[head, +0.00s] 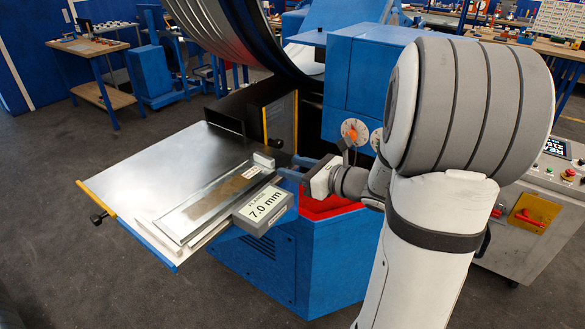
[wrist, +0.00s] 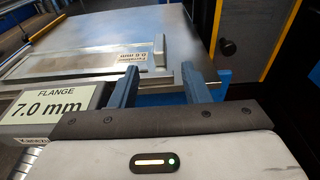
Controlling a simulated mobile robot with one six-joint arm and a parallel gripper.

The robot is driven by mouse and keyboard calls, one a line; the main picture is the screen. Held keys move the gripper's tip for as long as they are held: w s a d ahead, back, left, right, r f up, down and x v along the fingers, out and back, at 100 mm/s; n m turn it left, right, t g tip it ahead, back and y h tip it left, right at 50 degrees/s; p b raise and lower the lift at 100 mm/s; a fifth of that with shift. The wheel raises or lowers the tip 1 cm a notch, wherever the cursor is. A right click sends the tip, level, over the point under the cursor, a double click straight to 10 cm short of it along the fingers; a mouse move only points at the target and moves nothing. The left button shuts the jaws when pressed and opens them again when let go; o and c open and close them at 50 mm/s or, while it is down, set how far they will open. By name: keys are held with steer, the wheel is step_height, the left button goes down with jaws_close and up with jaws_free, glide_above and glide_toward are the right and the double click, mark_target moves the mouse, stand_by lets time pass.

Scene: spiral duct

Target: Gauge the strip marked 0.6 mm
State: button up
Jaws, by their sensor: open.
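The strip (wrist: 75,64) lies flat on the steel table. Its label (wrist: 133,56) reads 0.6 mm, seen upside down in the wrist view. The strip also shows in the head view (head: 205,205), where its label cannot be read. A small pale block (wrist: 158,50) stands at the strip's right end, near my fingers. A grey block (head: 262,211) labelled "FLANGE 7.0 mm" sits at the table's near edge, left of my gripper in the wrist view. My gripper (wrist: 161,88) is open, its two blue fingers apart with nothing between them, at the table edge by the strip's right end.
The steel table (head: 150,165) has a clear left part and a yellow-edged side with a black knob (head: 98,217). A blue machine (head: 365,75) with a large spiral duct (head: 225,35) stands behind. A control cabinet (head: 545,215) stands at right.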

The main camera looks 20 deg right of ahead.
mark_target(274, 162)
steer(key=shift+p+x, duration=0.55)
steer(key=shift+x, duration=3.35)
steer(key=shift+a, duration=0.1)
jaws_close()
jaws_free()
steer(key=shift+s, duration=0.1)
steer(key=b+v, duration=0.1)
steer(key=v, duration=0.6)
steer(key=shift+s+d, duration=0.25)
steer(key=shift+d, duration=0.05)
